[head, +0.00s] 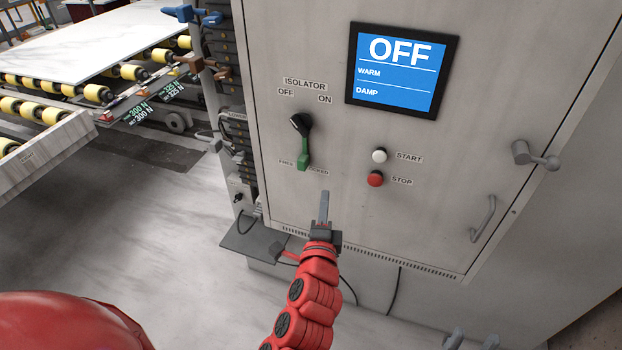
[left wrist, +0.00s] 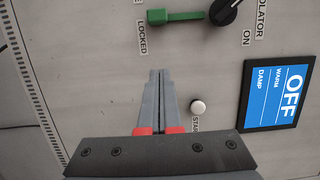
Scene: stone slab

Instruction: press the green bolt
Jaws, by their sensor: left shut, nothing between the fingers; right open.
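The green bolt (head: 304,152) is on the grey cabinet front, just below the black isolator knob (head: 301,124). Its thick lower end sits between the FREE and LOCKED labels. My left gripper (head: 324,194) is shut and empty, its fingers pointing up, below and slightly right of the bolt in the head view. In the left wrist view the bolt (left wrist: 180,17) lies across the top, apart from the shut fingertips (left wrist: 157,73). Two grey prongs at the lower right edge look like my right gripper (head: 472,341), open; the rest is cut off.
A white START button (head: 379,155) and red STOP button (head: 375,179) are right of the bolt. The screen (head: 402,70) reads OFF, WARM, DAMP. A handle (head: 483,218) and a latch (head: 536,156) stick out at right. A roller table with a slab (head: 90,40) stands at left.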

